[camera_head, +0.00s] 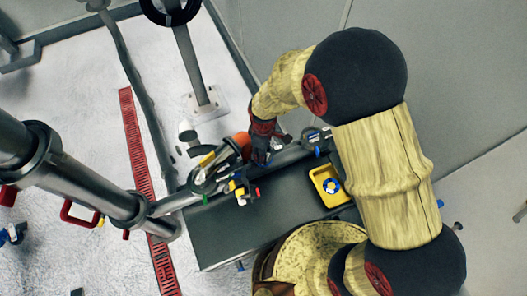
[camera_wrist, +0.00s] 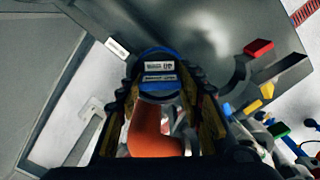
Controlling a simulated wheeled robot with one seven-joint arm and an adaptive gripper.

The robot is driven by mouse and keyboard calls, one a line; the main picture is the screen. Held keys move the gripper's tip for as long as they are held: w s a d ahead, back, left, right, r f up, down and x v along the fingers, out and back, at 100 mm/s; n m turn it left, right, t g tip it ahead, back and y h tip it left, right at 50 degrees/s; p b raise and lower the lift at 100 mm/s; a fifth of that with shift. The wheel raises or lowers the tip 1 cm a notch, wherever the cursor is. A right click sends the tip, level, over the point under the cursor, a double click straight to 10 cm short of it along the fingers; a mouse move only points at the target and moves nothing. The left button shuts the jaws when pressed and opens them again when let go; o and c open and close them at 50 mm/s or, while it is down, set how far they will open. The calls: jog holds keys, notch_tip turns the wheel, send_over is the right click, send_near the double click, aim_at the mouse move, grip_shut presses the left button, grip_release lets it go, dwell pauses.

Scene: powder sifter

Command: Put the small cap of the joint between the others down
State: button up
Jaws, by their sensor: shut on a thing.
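My gripper (camera_head: 262,145) is low over the far edge of the grey table, at the clutter around the pipe joint. In the wrist view its fingers (camera_wrist: 166,92) are shut on a blue-topped piece (camera_wrist: 158,52) with two white labels. An orange part (camera_wrist: 155,135) shows between the fingers, nearer the wrist. The blue of the held piece also shows just under the gripper in the head view. I cannot tell whether it touches the table. The joint (camera_head: 208,180), with red, yellow, blue and green bits, lies left of the gripper. Its smaller parts are hard to tell apart.
The grey table (camera_head: 225,235) has clear room in its front part. A yellow tray (camera_head: 318,176) with a blue and white round thing is on its right. A metal pipe (camera_head: 110,195) runs in from the left. A red floor grating (camera_head: 140,160) is beyond the table's left side.

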jog(key=shift+f, duration=0.3)
jog(key=o, duration=1.1)
jog(key=shift+o, duration=0.6)
jog(key=shift+r, duration=0.1)
notch_tip(320, 180, up, 13)
jog(key=b, duration=0.1)
jog(key=s+d+r+m+t, duration=0.15)
jog(key=d+r+m, duration=0.35)
jog(key=d+r, duration=0.55)
jog(key=s+d+r+m+t, duration=0.4)
jog(key=s+d+r+m, duration=0.5)
jog(key=s+r, duration=0.3)
jog(key=shift+s+d, duration=0.15)
jog(key=shift+d, duration=0.55)
